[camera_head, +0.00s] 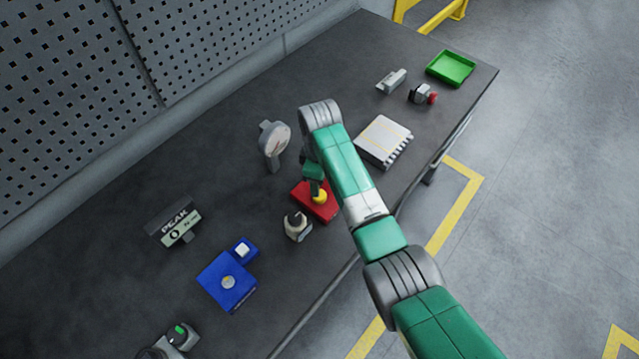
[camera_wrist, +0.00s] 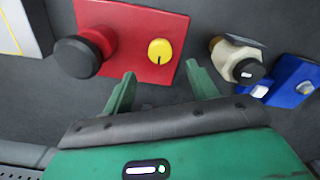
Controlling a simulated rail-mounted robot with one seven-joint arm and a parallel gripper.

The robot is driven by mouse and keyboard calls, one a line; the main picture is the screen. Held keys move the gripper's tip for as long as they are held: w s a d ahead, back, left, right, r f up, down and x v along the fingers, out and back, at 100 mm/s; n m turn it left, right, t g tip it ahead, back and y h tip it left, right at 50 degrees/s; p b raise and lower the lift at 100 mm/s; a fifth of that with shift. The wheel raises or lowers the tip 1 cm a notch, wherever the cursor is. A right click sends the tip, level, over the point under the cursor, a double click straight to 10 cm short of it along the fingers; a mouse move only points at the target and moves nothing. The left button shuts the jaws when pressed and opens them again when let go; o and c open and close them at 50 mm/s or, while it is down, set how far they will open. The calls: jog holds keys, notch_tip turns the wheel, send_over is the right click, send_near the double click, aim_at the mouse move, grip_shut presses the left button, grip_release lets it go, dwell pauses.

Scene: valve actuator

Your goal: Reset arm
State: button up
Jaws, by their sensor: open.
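My gripper (camera_wrist: 161,88) is open, with empty space between its two green fingers. In the wrist view its fingertips lie just below the near edge of a red box (camera_wrist: 132,50). The box carries a yellow knob (camera_wrist: 160,51) and a larger black knob (camera_wrist: 84,55). In the head view my green and grey arm reaches over the table, and my gripper (camera_head: 314,177) hangs over the red box (camera_head: 303,199), beside the yellow knob (camera_head: 320,197). The black knob is hidden there.
A beige valve with a dark knob (camera_head: 298,226) stands just left of the box. Also on the dark table (camera_head: 110,290) are a blue box (camera_head: 226,288), a round gauge (camera_head: 274,140), a PEAK-labelled device (camera_head: 178,228), a white ridged block (camera_head: 383,140) and a green tray (camera_head: 451,68).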

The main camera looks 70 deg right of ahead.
jog(key=shift+r, duration=0.3)
dwell(0.4)
